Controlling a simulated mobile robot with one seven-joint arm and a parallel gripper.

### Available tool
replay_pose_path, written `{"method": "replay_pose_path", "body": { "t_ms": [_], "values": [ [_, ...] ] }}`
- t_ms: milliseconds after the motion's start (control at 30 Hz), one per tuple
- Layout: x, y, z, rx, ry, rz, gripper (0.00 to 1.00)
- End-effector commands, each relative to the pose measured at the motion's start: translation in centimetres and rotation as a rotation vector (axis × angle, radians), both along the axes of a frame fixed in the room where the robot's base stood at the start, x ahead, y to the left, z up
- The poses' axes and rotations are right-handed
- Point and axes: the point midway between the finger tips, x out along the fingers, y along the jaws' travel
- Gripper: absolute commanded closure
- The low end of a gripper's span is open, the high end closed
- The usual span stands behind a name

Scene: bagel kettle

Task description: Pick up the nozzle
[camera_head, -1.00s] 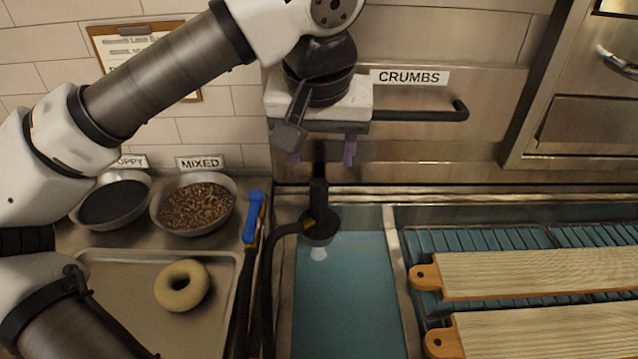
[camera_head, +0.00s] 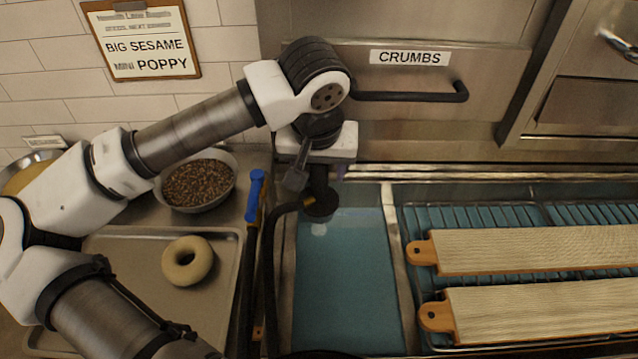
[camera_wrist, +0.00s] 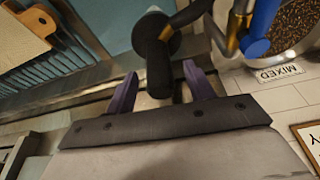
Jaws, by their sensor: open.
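The nozzle (camera_head: 321,203) is black, on the end of a dark hose, at the back of the water-filled basin (camera_head: 345,290). Its upper part is partly hidden by my arm in the head view. In the wrist view the nozzle's black grip (camera_wrist: 159,68) points toward my gripper (camera_wrist: 161,90), its near end between the two purple fingers. A gap shows on either side, so the fingers are open and not clamped on it. In the head view my gripper (camera_head: 318,172) is just above and around the nozzle's top.
A tray (camera_head: 120,250) with a bagel (camera_head: 187,261) and a bowl of mixed seeds (camera_head: 198,183) lie further left. Wooden boards (camera_head: 530,250) rest on the right. The steel CRUMBS panel (camera_head: 450,130) is close behind.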

Motion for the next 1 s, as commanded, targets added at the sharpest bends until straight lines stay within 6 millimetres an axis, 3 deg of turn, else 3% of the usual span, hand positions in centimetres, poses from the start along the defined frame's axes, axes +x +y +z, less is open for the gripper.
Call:
{"method": "replay_pose_path", "body": {
  "t_ms": [200, 433, 833, 1000],
  "values": [
    [0.6, -0.1, -2.0, -0.001, 0.000, -0.001, 0.47],
    [0.7, -0.1, -2.2, 0.000, -0.001, -0.001, 0.48],
    [0.7, -0.1, -2.1, 0.000, -0.001, 0.000, 1.00],
    [0.7, -0.1, -2.1, 0.000, -0.002, 0.000, 1.00]
  ]
}}
